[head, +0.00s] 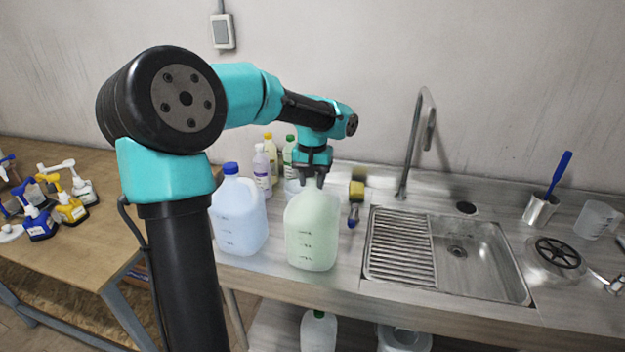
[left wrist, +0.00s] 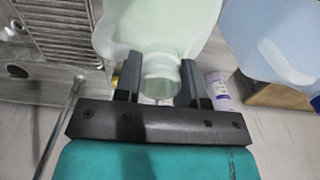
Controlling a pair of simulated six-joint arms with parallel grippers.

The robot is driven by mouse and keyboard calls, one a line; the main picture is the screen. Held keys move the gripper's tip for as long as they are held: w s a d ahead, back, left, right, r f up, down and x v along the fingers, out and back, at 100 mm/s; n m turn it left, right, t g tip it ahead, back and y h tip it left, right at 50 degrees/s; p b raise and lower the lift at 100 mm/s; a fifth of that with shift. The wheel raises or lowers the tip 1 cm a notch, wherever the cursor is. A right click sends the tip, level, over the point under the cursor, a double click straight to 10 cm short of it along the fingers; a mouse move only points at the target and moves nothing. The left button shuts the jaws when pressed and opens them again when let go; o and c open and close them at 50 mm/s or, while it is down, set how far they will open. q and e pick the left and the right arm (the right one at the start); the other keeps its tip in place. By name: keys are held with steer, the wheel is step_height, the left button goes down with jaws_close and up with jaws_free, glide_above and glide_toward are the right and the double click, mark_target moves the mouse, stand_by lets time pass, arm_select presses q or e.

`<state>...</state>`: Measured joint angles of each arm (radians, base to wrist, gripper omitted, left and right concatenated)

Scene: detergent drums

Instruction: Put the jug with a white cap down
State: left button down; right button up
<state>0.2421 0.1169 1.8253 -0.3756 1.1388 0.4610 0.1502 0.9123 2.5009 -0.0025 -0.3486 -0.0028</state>
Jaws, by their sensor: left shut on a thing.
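A pale green translucent jug (head: 313,232) hangs upright below my left gripper (head: 316,176), at the counter's front part. The gripper's fingers are shut around the jug's neck. In the left wrist view the jug (left wrist: 160,25) and its neck (left wrist: 160,72) show between the fingers of the left gripper (left wrist: 160,85). The cap's colour is hidden or too unclear to tell. I cannot tell whether the jug's base touches the counter. My right gripper is not in view.
A blue-capped jug (head: 238,215) stands close left of the held jug. Several bottles (head: 268,160) stand behind. A wooden table (head: 70,240) with pump bottles stands left.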

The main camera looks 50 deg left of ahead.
arm_select(q)
steer(key=shift+f, duration=0.15)
steer(key=c, duration=0.7)
jaws_free()
step_height(320, 180, up, 12)
steer(key=shift+r, duration=0.2)
steer(key=shift+c, duration=0.3)
